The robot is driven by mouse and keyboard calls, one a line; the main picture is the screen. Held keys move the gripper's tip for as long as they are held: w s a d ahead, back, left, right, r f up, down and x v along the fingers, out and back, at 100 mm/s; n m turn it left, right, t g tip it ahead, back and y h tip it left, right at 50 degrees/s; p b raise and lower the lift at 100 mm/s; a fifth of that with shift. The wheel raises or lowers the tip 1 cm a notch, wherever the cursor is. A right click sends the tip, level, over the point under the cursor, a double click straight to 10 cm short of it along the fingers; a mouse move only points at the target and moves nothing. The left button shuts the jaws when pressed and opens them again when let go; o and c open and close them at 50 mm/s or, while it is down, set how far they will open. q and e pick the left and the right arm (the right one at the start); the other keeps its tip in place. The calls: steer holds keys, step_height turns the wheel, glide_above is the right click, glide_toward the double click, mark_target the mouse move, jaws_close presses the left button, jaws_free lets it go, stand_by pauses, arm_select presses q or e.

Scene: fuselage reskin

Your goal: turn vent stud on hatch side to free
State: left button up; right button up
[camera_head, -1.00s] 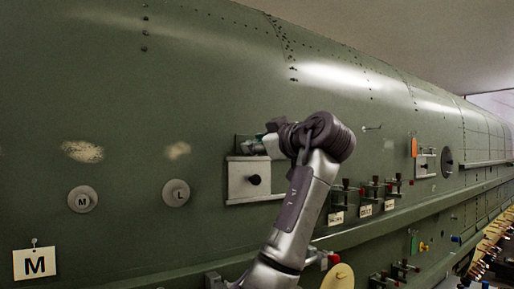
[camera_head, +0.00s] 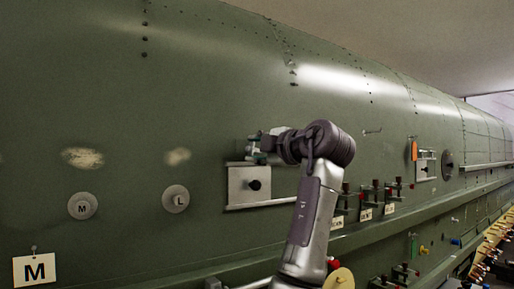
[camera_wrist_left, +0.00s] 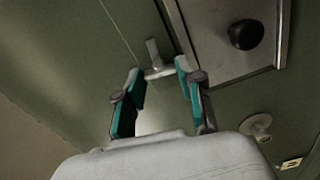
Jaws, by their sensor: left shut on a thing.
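The hatch (camera_head: 240,188) is a pale square plate with a black knob on the green fuselage side. It fills the upper right of the left wrist view (camera_wrist_left: 208,35). The vent stud (camera_wrist_left: 153,50) is a small pale T-shaped piece beside the hatch's edge. My left gripper (camera_head: 257,150) is at the hatch's top edge in the head view, and its fingers partly hide that spot. In the left wrist view, its teal fingers (camera_wrist_left: 160,75) are shut on the stud's crossbar, one on each side. The stud's exact turn angle is hard to read. My right gripper is out of view.
Round discs marked M (camera_head: 82,206) and L (camera_head: 176,198) sit left of the hatch. A hanging M card (camera_head: 35,269) is at lower left. Several red-topped clamps (camera_head: 376,190) line the ledge at right. The skin above the hatch is clear.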

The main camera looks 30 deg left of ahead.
arm_select(q)
steer(key=shift+n, duration=0.8)
steer(key=shift+f, duration=0.1)
steer(key=o, duration=1.2)
steer(key=shift+c, duration=0.2)
steer(key=shift+s+d, duration=0.1)
steer(key=shift+d, duration=0.05)
steer(key=v, duration=1.1)
steer(key=shift+s+d, duration=0.15)
steer(key=shift+d, duration=0.15)
